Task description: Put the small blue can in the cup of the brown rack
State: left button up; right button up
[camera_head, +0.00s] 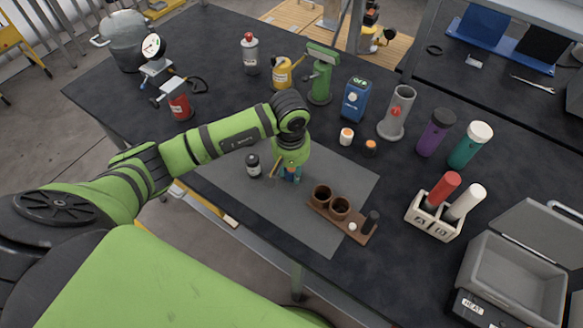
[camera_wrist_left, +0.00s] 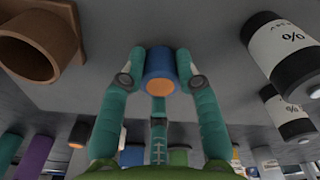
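The small blue can (camera_wrist_left: 160,65), with an orange end facing the camera, sits between the fingers of my left gripper (camera_wrist_left: 159,72) in the left wrist view. Both fingers appear to touch its sides. In the head view my left gripper (camera_head: 290,172) is low over the grey mat, and its wrist hides most of the can. The brown rack (camera_head: 356,232) lies just right of the gripper, with two round cups that look empty and a dark peg. A brown cup (camera_wrist_left: 35,50) shows at upper left in the left wrist view. My right gripper is out of view.
A black-and-white canister (camera_head: 253,166) stands left of the gripper; two show in the left wrist view (camera_wrist_left: 285,50). Small orange-capped bottles (camera_head: 347,136), a grey tube stand (camera_head: 396,115) and a holder with red and white bottles (camera_head: 434,222) surround the mat (camera_head: 290,222).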

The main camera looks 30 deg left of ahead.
pick_arm(q)
jog(key=shift+o, duration=1.2)
